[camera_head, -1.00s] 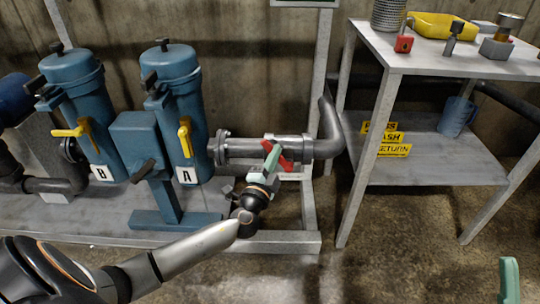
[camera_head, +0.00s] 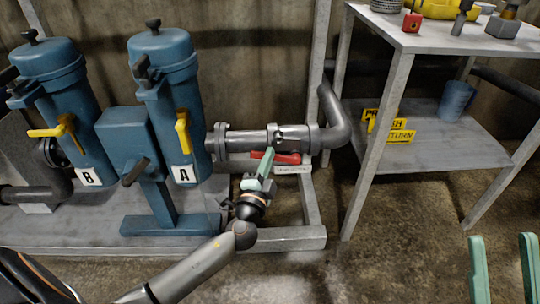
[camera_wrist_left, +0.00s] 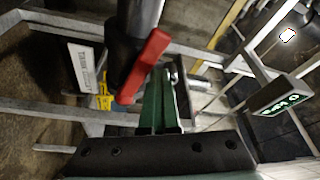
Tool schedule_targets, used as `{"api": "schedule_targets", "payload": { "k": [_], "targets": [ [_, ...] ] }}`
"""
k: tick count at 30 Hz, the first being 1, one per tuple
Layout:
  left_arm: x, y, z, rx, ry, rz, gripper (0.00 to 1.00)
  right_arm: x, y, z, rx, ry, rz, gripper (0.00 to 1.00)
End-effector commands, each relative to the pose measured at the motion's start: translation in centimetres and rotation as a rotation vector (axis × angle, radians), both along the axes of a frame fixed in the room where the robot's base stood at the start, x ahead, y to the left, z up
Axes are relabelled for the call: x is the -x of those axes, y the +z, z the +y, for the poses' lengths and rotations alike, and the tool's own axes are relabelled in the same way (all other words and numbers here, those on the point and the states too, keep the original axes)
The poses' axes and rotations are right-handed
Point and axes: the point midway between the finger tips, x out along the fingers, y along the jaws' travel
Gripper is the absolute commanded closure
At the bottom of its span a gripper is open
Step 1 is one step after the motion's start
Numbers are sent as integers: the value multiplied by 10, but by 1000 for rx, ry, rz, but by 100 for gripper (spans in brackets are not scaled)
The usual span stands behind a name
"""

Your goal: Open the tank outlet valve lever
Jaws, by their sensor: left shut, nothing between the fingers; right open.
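The red valve lever (camera_head: 286,158) sits on the grey outlet pipe (camera_head: 243,141), below a round valve fitting, and lies nearly along the pipe. My left gripper (camera_head: 266,160) is shut with green fingers and nothing between them. Its tips are at the lever and cover part of it in the head view. In the left wrist view the red lever (camera_wrist_left: 146,66) lies right beside the green fingers (camera_wrist_left: 160,90); whether they touch I cannot tell. My right gripper (camera_head: 502,242) is open and empty at the lower right, far from the lever.
Blue filter housings A (camera_head: 168,75) and B (camera_head: 52,80) with yellow handles stand left of the pipe. A white label plate (camera_head: 292,169) is under the lever. A metal shelf table (camera_head: 440,145) stands at right. The floor in front is clear.

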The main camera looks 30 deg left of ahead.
Motion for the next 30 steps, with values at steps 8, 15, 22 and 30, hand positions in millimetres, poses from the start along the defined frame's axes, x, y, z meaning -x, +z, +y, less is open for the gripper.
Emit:
{"api": "schedule_targets", "payload": {
  "k": [8,15,22,30],
  "targets": [
    [4,-18,11,0,18,9,100,0,-4,0,2,1,2,56],
    [5,-24,12,-1,17,10,100,0,-4,1,3,0,4,56],
    [5,-26,12,1,15,11,100,0,-5,1,3,1,4,56],
    [5,-27,11,3,14,12,100,0,-5,1,8,2,4,56]
  ]
}}
